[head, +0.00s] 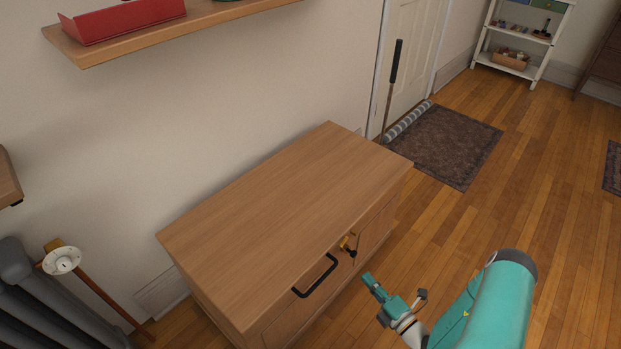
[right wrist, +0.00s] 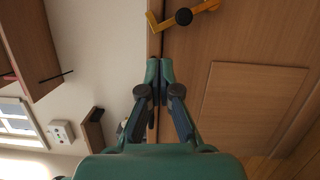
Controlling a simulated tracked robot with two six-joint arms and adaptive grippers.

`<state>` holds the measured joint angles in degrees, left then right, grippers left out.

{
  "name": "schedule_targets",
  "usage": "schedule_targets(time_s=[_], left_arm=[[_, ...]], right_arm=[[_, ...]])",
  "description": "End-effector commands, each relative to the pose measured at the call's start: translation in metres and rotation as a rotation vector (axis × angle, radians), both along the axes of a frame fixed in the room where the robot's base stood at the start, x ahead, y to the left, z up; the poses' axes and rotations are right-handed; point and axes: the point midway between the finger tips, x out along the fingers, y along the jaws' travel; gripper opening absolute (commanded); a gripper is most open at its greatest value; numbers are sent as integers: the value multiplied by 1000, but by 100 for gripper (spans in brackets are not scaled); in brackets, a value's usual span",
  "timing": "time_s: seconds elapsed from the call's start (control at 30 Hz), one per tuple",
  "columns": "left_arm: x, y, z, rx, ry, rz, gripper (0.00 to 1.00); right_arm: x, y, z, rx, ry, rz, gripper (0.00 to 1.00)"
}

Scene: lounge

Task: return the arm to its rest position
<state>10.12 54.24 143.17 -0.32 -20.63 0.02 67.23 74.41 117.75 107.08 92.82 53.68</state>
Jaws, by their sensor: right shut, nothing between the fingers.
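My right gripper (head: 372,285) is at the lower middle of the head view, beside the front of a low wooden cabinet (head: 285,205). Its teal arm comes in from the lower right. In the right wrist view its fingers (right wrist: 160,72) are together with nothing between them, and the cabinet front lies beyond them. The gripper is apart from the black bar handle (head: 316,277) and from the yellow latch with a dark knob (head: 348,246). The latch also shows at the top of the right wrist view (right wrist: 184,16). My left gripper is not in view.
A wall shelf (head: 150,35) with a red tray (head: 120,18) hangs above the cabinet. A radiator (head: 40,300) stands at the lower left. A dark mat (head: 445,145) lies by the door, with a white shelf unit (head: 515,70) beyond. The wooden floor at right is largely clear.

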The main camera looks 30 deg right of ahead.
Motion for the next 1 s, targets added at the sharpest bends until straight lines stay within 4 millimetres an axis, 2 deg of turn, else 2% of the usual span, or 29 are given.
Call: schedule_targets(time_s=[0.07,0.17,0.27,0.37,0.47,0.5,0.53,0.6,0.63,0.7,0.8,0.87,0.97,1.0], left_arm=[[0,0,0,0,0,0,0],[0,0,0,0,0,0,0],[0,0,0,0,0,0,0],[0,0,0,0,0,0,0],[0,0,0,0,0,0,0],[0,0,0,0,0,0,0],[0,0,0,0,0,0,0],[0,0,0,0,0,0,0],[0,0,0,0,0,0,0],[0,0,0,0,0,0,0],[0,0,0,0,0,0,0],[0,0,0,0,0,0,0],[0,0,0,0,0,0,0],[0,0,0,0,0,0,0]], right_arm=[[1,2,0,-1,0,6,0],[3,15,2,-12,4,57,0],[7,47,5,-50,9,187,0],[4,101,11,-126,6,409,0],[-17,169,17,-264,-27,722,0],[-33,195,19,-338,-55,865,0],[-48,213,19,-404,-84,978,0],[-89,247,17,-587,-184,1261,0],[-108,257,14,-678,-242,1384,0],[-147,264,3,-904,-407,1643,0],[-179,252,-17,-1248,-709,1938,0],[-182,241,-27,-1448,-906,2054,0],[-168,227,-37,-1746,-1233,2149,0],[-160,224,-38,1839,1351,-2141,0]])
